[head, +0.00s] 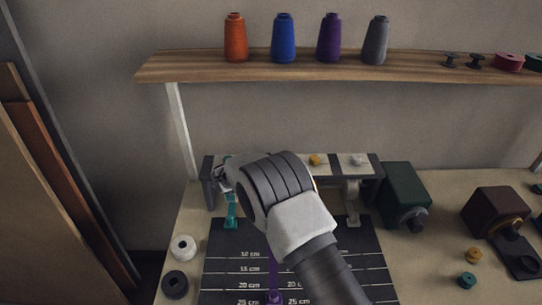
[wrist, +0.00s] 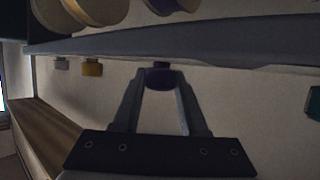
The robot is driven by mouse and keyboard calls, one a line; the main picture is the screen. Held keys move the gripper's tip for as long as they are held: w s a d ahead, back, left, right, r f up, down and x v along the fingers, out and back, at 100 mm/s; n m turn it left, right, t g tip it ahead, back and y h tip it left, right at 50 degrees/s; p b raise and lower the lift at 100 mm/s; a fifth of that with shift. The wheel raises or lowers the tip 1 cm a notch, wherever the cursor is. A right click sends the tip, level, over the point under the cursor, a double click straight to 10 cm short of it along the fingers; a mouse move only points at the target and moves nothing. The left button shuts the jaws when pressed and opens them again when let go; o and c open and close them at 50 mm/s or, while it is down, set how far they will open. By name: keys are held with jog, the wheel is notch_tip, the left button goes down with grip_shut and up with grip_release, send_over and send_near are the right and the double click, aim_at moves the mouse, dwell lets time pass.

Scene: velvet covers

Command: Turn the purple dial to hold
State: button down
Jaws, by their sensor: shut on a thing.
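The purple dial (wrist: 159,76) shows in the wrist view at the far end of my fingers, on a pale panel below a long grey edge. My gripper (wrist: 161,82) is shut on it, one finger at each side. No pointer or "hold" mark can be read, so the dial's setting cannot be told. In the head view my wrist and arm hide the purple dial and my fingertips. A yellow dial (head: 315,160) and a whitish dial (head: 357,160) sit on the same grey-framed unit, right of my wrist.
A dark measuring mat (head: 225,262) lies in front of the unit. A dark green box (head: 403,190) and a brown box (head: 497,212) stand to the right. A wooden shelf (head: 200,67) with several thread cones is above. White and black spools lie at left.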

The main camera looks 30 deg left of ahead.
jog(key=shift+m+h, duration=0.5)
jog(key=shift+c, duration=2.2)
grip_release()
jog(key=shift+w, duration=0.1)
jog(key=b+v, duration=0.1)
jog(key=v, duration=1.6)
jog(key=shift+s+r+b, duration=0.15)
jog(key=shift+s+b, duration=0.1)
jog(key=shift+b, duration=0.05)
